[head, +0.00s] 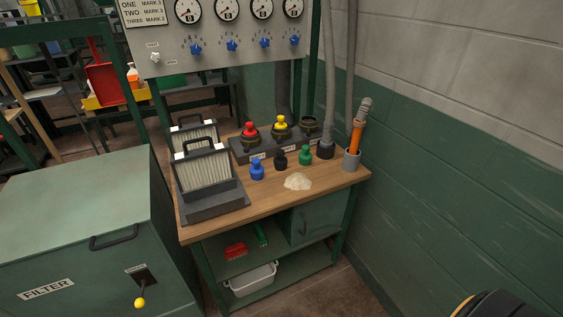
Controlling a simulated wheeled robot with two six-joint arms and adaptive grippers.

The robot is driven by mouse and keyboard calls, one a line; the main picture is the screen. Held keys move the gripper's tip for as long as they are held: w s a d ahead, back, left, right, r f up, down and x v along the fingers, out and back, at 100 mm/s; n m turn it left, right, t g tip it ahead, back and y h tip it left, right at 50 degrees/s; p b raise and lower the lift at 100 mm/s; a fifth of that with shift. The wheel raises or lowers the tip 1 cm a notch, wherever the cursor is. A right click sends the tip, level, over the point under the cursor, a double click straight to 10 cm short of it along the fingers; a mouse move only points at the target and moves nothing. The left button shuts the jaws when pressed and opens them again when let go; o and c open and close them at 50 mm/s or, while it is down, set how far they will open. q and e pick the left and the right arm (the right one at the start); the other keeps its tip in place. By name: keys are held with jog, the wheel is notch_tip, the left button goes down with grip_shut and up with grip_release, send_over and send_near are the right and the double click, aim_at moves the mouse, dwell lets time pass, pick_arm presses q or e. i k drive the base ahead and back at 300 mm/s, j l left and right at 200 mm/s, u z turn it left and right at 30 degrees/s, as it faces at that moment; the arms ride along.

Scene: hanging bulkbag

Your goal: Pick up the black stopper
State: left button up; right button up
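The black stopper (281,160) stands upright on the wooden workbench top (225,222). It is between the blue stopper (257,170) on its left and the green stopper (305,157) on its right, in front of the dark socket block (240,155). A pale heap of powder (298,182) lies just in front of it. A red stopper (249,130) and a yellow stopper (281,121) sit in the block behind.
Two pleated filters stand at the bench's left, the nearer one (205,172) in a dark tray. An orange-handled tool (357,135) stands in a grey cup (351,160) at the right, beside a hose (332,70). A green filter cabinet (85,230) stands left; a wall borders the right.

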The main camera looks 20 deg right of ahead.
aim_at(280, 161)
jog(key=i+l+u, duration=0.15)
jog(key=l, duration=0.45)
jog(key=i+l+u, duration=0.15)
jog(key=l, duration=0.45)
jog(key=l+u, duration=0.15)
jog(key=l, duration=0.4)
